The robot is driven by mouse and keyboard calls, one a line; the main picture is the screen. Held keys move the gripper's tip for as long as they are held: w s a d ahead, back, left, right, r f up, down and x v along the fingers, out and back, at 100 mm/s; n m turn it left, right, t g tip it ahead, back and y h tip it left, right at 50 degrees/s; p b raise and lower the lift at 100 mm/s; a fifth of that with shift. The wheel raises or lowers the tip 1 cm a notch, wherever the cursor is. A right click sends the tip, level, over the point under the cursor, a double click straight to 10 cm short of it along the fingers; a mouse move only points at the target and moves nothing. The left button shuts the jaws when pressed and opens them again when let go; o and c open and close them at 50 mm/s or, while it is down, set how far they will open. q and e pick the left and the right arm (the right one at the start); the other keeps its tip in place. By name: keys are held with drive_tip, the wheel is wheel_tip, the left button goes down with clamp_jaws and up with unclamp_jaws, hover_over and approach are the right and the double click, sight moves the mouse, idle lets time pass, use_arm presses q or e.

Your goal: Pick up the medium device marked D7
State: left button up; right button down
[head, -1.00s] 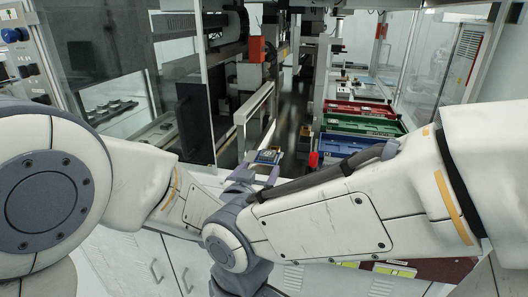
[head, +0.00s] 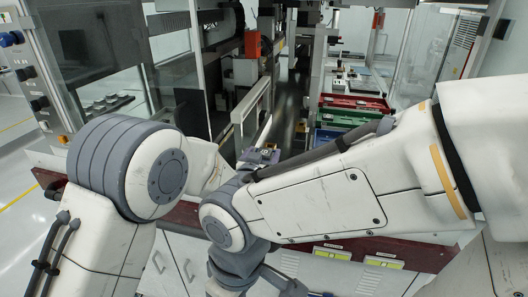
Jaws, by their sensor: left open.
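A small dark device (head: 266,152) with a lighter patch on top is at the near end of the rail in the middle of the head view. Its marking is too small to read, so I cannot tell whether it is D7. My left gripper (head: 259,159) is open, with its grey fingers close around or just over this device. I cannot tell whether they touch it. My right arm's grey joint hides part of the left wrist. My right arm crosses from the right and bends down at that joint.
A red tray (head: 352,101), a green tray (head: 342,117) and a blue tray (head: 326,137) stand in a row right of the rail, partly hidden by my right arm. A light metal rail (head: 250,112) runs away from me. A red-orange box (head: 253,45) is on the machine behind.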

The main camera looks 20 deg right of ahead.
use_arm(q)
clamp_jaws()
